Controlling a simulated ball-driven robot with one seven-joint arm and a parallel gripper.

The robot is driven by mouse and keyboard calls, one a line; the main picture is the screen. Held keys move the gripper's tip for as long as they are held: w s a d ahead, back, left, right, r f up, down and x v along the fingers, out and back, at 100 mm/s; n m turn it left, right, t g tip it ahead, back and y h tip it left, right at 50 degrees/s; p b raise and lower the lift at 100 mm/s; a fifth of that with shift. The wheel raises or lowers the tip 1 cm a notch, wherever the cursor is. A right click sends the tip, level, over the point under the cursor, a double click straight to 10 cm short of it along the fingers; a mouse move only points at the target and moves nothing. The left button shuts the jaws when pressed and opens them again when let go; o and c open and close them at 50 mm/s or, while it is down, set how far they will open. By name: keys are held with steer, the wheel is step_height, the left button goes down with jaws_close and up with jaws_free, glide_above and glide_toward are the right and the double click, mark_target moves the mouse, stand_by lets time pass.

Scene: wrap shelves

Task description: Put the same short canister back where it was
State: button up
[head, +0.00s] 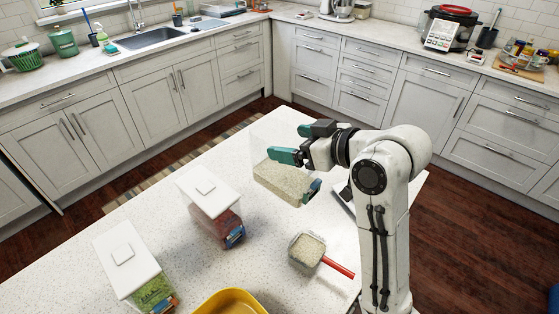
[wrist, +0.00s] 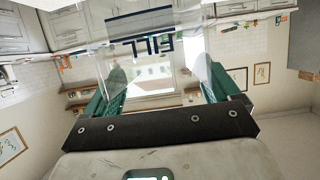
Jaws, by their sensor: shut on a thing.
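A clear canister (head: 283,182) with pale grain in its lower part is in the middle of the head view, near the island's far edge. No lid shows on it. My gripper (head: 294,144) is shut on its upper part, with teal fingers on its sides. In the wrist view, the clear wall (wrist: 150,62) with dark reversed "FILL" lettering lies between my green fingers. I cannot tell whether its base touches the counter. A white-lidded canister with red contents (head: 209,218) stands to its left. Another with green contents (head: 154,292) stands nearer the front left.
A square scoop of grain with a red handle (head: 337,268) lies on the counter to the front. A yellow bowl (head: 232,303) is at the bottom edge. A dark flat thing (head: 343,196) is partly hidden behind my arm. Bare counter (head: 265,235) lies between the canisters and the scoop.

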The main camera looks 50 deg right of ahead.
mark_target(285, 132)
steer(key=shift+w+d+f+b, duration=0.3)
steer(key=shift+w+b, duration=0.05)
steer(key=shift+b, duration=0.8)
steer(key=shift+w+d+b, duration=0.1)
steer(key=shift+w+b, duration=0.05)
steer(key=shift+b, duration=0.65)
steer(key=w+d+f, duration=0.1)
steer(key=w, duration=0.1)
steer(key=w+d, duration=0.1)
steer(key=w+d+f, duration=0.1)
steer(key=w, duration=0.1)
steer(key=shift+w+d+f, duration=0.35)
steer(key=w+f, duration=0.1)
steer(key=w+d+f, duration=0.1)
steer(key=f, duration=0.1)
steer(key=w+d+f, duration=0.1)
steer(key=shift+w+f, duration=0.1)
steer(key=shift+f, duration=0.3)
steer(key=shift+w+d+f+p, duration=0.1)
steer(key=shift+w+f+p, duration=0.1)
steer(key=shift+f, duration=0.5)
steer(key=shift+w+d+f+p, duration=0.1)
steer(key=shift+f+p, duration=0.15)
steer(key=shift+f, duration=0.5)
steer(key=shift+w+d+f+p, duration=0.1)
steer(key=shift+w+f+p, duration=0.1)
steer(key=shift+f, duration=0.6)
steer(key=o, duration=1.8)
steer(key=shift+f, duration=0.15)
